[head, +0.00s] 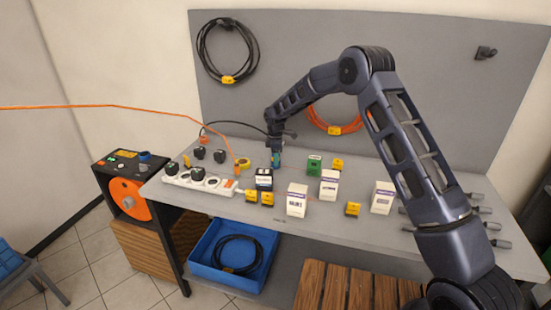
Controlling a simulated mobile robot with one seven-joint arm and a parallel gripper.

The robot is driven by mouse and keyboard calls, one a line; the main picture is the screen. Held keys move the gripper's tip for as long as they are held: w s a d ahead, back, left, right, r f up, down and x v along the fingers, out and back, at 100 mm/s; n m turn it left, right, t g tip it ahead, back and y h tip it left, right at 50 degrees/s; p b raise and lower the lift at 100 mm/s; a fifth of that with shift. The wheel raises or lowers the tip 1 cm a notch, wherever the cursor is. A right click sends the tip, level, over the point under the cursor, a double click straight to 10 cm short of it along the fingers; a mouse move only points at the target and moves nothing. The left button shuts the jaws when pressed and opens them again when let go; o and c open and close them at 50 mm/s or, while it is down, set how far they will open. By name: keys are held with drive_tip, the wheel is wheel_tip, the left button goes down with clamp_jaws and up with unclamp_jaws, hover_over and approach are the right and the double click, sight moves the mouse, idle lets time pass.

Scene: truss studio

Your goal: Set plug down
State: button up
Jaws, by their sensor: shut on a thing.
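My gripper (276,151) points down over the back middle of the grey table (270,226). It is shut on a small dark plug with a blue-green part (276,160), mostly hidden by the fingers. A black cable arcs from the left of the table toward my gripper. I cannot tell whether the plug touches the table top. Two other black plugs (199,153) (219,156) stand on the table to the left of my gripper.
A white power strip (228,190) with black plugs lies front left. A dark box (264,179), white boxes (297,200) (329,185) (383,197), a green box (314,164) and several yellow items stand around. An orange cable reel (130,199) is left of the table.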

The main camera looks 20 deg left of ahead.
drive_tip(key=o, duration=1)
drive_tip(key=shift+f, duration=0.1)
drive_tip(key=shift+o, duration=0.2)
wheel_tip(320, 180, up, 12)
drive_tip(key=shift+r, duration=0.15)
drive_tip(key=shift+r, duration=0.1)
